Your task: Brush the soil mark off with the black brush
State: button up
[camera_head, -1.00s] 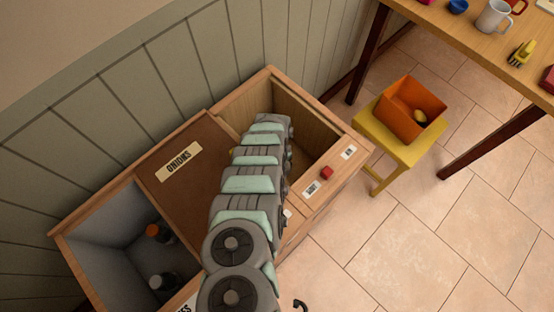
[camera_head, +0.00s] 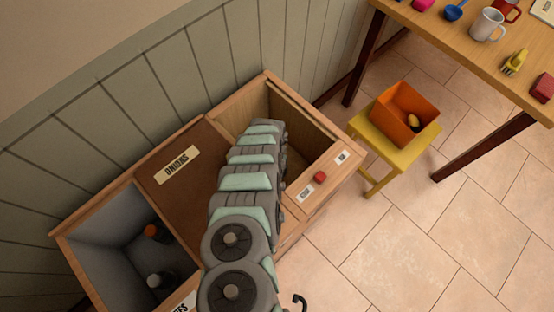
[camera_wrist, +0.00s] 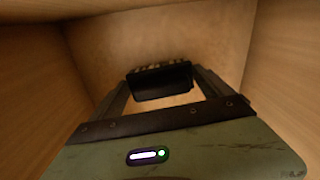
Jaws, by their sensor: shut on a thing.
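The black brush (camera_wrist: 150,70) shows in the wrist view, held crosswise between the two fingers of my gripper (camera_wrist: 163,86). Pale spots show along the brush's far edge. The gripper is down inside the open wooden compartment (camera_head: 250,108), with bare wood walls on both sides. The brush is near the compartment's far surface; I cannot tell whether it touches it. In the head view my arm covers the gripper and the brush. I cannot make out a soil mark in either view; the brush or my arm may hide it.
A brown lid labelled ONIONS (camera_head: 188,180) lies left of my arm. A grey-lined compartment (camera_head: 105,235) holds dark bottles. A yellow stool (camera_head: 372,134) carries an orange box (camera_head: 405,105). A table (camera_head: 440,30) with mugs stands upper right.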

jog(key=shift+s+a+f+b, duration=0.25)
jog(key=shift+s+a+b, duration=0.1)
jog(key=shift+a, duration=0.15)
jog(key=shift+w+d+f+b, duration=0.15)
jog(key=shift+w+f+b, duration=0.1)
jog(key=shift+b, duration=0.25)
jog(key=shift+w+b, duration=0.2)
jog(key=shift+b, duration=0.15)
jog(key=shift+w+d, duration=0.1)
jog(key=shift+d, duration=0.05)
jog(key=shift+w+d+b, duration=0.6)
jog(key=shift+d+b, duration=0.15)
jog(key=shift+d, duration=0.05)
jog(key=shift+w+d+r, duration=0.15)
jog(key=shift+r, duration=0.05)
jog(key=shift+r, duration=0.1)
